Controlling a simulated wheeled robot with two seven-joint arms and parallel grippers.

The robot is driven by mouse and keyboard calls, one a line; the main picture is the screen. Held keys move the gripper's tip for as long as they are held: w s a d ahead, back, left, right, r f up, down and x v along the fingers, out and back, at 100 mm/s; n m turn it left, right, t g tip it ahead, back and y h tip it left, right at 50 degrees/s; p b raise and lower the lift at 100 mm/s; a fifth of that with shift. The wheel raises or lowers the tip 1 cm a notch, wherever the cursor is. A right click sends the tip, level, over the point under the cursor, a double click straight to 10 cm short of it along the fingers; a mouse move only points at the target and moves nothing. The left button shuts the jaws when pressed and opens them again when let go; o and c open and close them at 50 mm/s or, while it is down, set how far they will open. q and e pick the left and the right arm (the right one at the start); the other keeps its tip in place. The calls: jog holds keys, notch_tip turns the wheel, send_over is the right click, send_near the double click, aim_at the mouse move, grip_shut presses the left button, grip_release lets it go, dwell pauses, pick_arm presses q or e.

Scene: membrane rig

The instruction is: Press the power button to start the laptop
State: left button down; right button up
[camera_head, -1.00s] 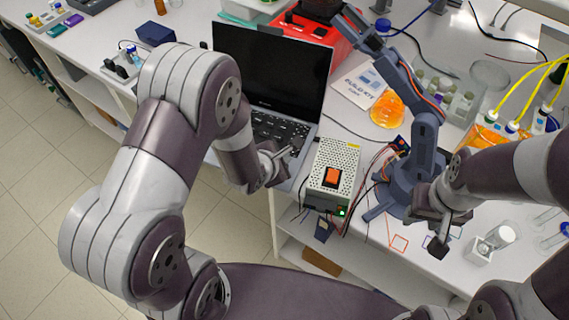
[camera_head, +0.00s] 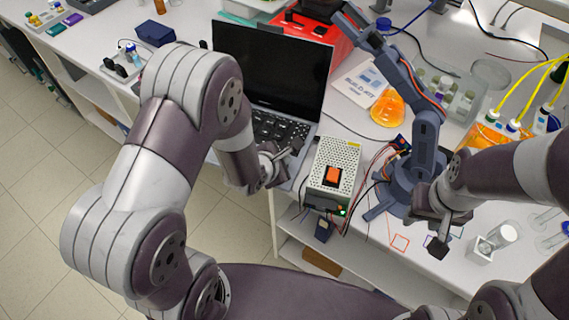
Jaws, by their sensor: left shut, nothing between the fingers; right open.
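The laptop (camera_head: 272,72) stands open on the bench with a black, dark screen. Its keyboard (camera_head: 280,129) is partly covered by my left arm and gripper. My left gripper (camera_head: 291,148) is shut and empty, at the front right part of the laptop's keyboard deck. I cannot tell whether its fingertips touch the deck. The power button cannot be made out. My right gripper (camera_head: 438,236) is open and empty, over the bench to the right, in front of the small blue-grey robot arm's base.
A power supply box (camera_head: 335,168) with an orange switch stands just right of the laptop. The blue-grey robot arm (camera_head: 424,140) stands beside it, with loose cables between. A red device (camera_head: 320,40) is behind the laptop.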

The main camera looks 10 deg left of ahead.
pick_arm(q)
jog(key=shift+f, duration=0.35)
dwell(0.6)
jog(key=shift+r+p, duration=0.65)
jog(key=shift+r, duration=0.2)
